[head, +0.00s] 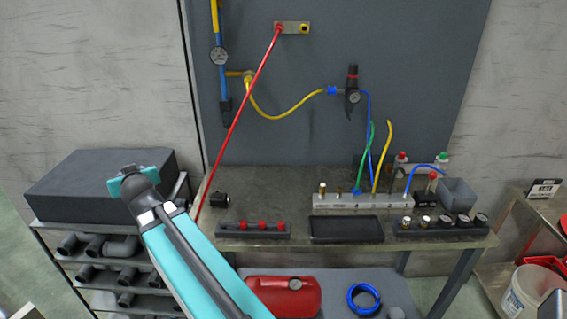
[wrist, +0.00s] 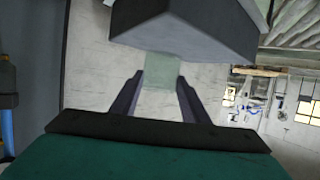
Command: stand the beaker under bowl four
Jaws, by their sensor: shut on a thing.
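My gripper (wrist: 160,80) is in the wrist view, its two dark fingers closed on a pale green, see-through piece (wrist: 162,70). This looks like the beaker; only part of it shows, and its top end meets the lower edge of a dark grey block (wrist: 185,28) in the picture. I cannot tell whether they touch. I cannot tell which thing is bowl four.
The workbench (head: 270,188) holds a pale manifold (head: 350,201), a black tray (head: 345,229), a strip with red knobs (head: 262,227) and a grey box (head: 458,194). A red hose (head: 240,110) slants across the panel. A pipe rack (head: 105,265) stands left, a white bucket (head: 525,290) right.

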